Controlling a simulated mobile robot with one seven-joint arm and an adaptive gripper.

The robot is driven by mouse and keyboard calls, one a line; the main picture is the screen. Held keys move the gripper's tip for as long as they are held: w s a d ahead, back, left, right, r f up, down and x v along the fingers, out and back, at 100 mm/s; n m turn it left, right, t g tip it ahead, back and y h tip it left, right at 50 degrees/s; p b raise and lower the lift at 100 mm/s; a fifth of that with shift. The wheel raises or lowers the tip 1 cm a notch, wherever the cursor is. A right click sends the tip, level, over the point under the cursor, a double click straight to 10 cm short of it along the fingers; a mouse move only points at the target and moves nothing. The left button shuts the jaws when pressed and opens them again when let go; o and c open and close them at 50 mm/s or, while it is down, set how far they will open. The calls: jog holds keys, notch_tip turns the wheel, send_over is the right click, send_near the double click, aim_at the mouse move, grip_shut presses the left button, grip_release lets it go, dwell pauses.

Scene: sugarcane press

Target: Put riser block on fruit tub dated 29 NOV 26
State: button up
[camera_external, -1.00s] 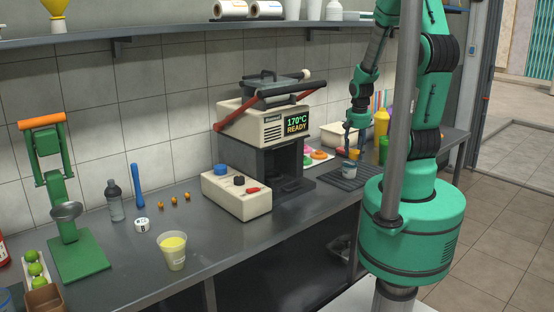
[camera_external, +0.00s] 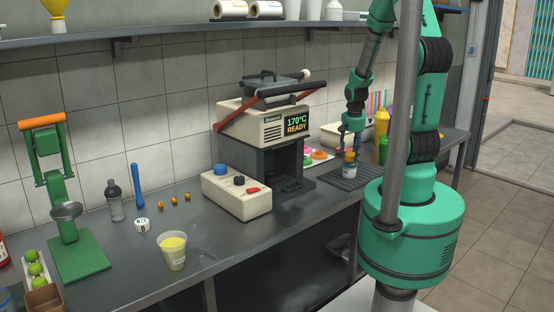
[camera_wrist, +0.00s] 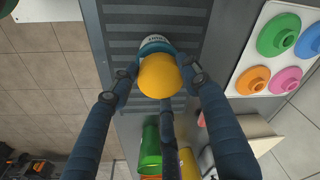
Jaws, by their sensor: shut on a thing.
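The riser block, seen as a rounded orange-yellow piece (camera_wrist: 160,78), sits between the fingers of my gripper (camera_wrist: 162,72) in the wrist view. It also shows as a small orange patch in the external view (camera_external: 349,157). My gripper (camera_external: 350,150) is shut on it, pointing down. The print is too small to read the date. I cannot tell whether block and tub touch.
The tub stands on a dark ribbed mat (camera_external: 364,181). A white tray of coloured discs (camera_wrist: 268,50) lies beside it. A green cup (camera_wrist: 150,150) and a yellow bottle (camera_external: 381,122) stand close by. The press (camera_external: 268,130) is to the left.

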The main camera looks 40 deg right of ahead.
aim_at(351, 155)
jog(key=shift+f, duration=0.6)
jog(key=shift+f, duration=0.1)
jog(key=o, duration=1.1)
jog(key=shift+o, duration=0.2)
notch_tip(351, 155, up, 12)
jog(key=s+a+p, duration=0.1)
jog(key=p, duration=0.2)
jog(key=shift+s+a, duration=0.1)
